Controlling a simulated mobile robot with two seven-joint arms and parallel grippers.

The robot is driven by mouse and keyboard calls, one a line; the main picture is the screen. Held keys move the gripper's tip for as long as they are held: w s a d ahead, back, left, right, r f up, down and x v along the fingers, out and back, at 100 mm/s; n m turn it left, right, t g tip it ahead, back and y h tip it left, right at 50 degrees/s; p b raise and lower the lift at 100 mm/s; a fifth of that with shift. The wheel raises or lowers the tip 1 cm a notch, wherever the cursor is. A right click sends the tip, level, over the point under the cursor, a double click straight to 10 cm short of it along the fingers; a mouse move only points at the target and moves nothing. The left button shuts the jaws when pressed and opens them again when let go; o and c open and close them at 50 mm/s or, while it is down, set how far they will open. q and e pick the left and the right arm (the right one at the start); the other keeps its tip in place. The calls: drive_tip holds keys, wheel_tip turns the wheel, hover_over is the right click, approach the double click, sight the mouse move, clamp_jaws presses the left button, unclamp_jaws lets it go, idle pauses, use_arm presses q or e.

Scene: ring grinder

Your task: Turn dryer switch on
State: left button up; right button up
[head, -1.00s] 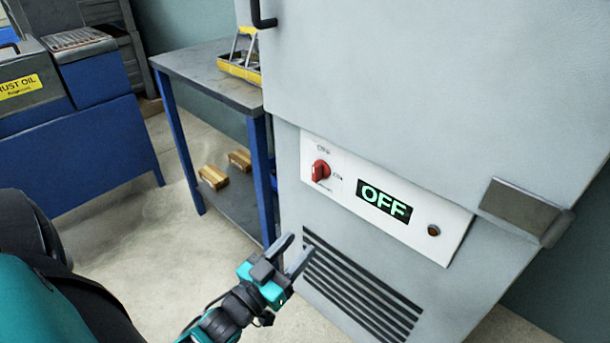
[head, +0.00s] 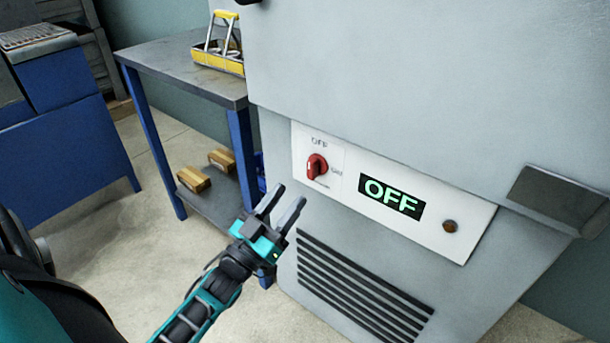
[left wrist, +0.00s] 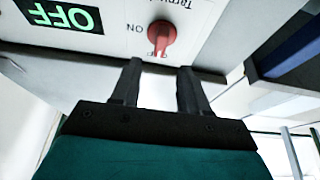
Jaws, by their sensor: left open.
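The red rotary dryer switch (head: 316,167) sits on the white control panel (head: 428,237) of the grey dryer cabinet (head: 400,90). The display (head: 390,198) beside it reads OFF in green. My left gripper (head: 285,205) is open and empty, below and left of the switch in the head view, apart from it. In the left wrist view the switch (left wrist: 161,36) shows just beyond the two fingers (left wrist: 158,85), between their tips, with the OFF display (left wrist: 65,14) at upper left. My right gripper is not in view.
A small dark round lamp or button (head: 450,226) is on the panel's right. Vent slots (head: 360,290) lie below. A blue-legged workbench (head: 180,60) stands left of the cabinet, with a yellow tool carrier (head: 218,58) on top and boxes (head: 194,179) on its lower shelf.

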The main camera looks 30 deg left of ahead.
sight(309, 170)
use_arm(q)
drive_tip(key=x, duration=0.7)
drive_tip(key=shift+f, duration=0.1)
clamp_jaws()
